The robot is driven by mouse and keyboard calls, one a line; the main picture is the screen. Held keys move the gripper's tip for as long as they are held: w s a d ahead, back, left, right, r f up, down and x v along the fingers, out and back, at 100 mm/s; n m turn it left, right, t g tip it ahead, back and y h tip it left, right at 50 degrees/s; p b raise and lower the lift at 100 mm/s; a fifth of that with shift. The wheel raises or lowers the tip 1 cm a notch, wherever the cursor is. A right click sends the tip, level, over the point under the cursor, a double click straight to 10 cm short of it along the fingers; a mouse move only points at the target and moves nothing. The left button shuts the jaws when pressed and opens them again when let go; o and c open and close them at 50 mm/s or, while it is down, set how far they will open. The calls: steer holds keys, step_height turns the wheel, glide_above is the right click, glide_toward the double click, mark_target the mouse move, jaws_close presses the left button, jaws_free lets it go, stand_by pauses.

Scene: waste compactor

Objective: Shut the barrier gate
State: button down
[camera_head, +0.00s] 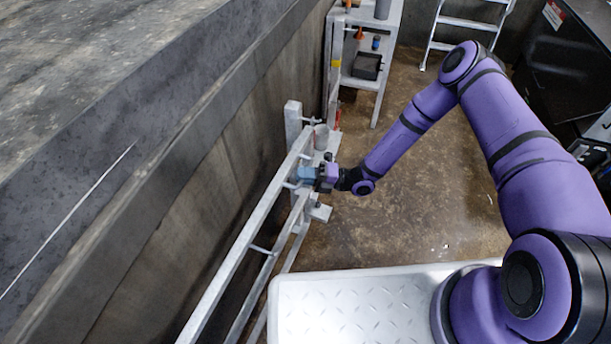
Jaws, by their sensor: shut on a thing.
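The barrier gate (240,249) is a pale metal frame of long parallel rails. It runs from the bottom edge, left of centre, up to near a pale upright post (293,124) beside the concrete wall. My gripper (303,174) is at the far end of the gate, shut on the gate. The blue-grey fingers meet the frame close to the post, and the fingertips are too small to see exactly which bar they hold. I cannot tell whether the gate's end touches the post. The near end of the gate is out of view.
A concrete wall (190,180) with a broad ledge runs along the left of the gate. A pale shelf (385,84) with small items stands beyond the post. A ladder (468,22) and dark machinery (562,75) are at the back right. Brown floor (405,205) lies open right of the gate.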

mark_target(292, 169)
steer(key=shift+n+g, duration=0.5)
steer(key=shift+g, duration=0.3)
steer(key=w+a, duration=0.1)
steer(key=a, duration=0.2)
steer(key=w+a, duration=0.1)
steer(key=a, duration=0.1)
steer(key=shift+w+a+f, duration=0.1)
steer(key=shift+w+a, duration=0.05)
steer(key=shift+w, duration=0.2)
steer(key=shift+w+a, duration=0.15)
steer(key=shift+a, duration=0.15)
steer(key=c, duration=1.1)
jaws_free()
steer(key=shift+a, duration=0.15)
steer(key=shift+c, duration=0.2)
steer(key=d+f, duration=0.1)
steer(key=d, duration=0.9)
steer(key=shift+w+d+f, duration=0.35)
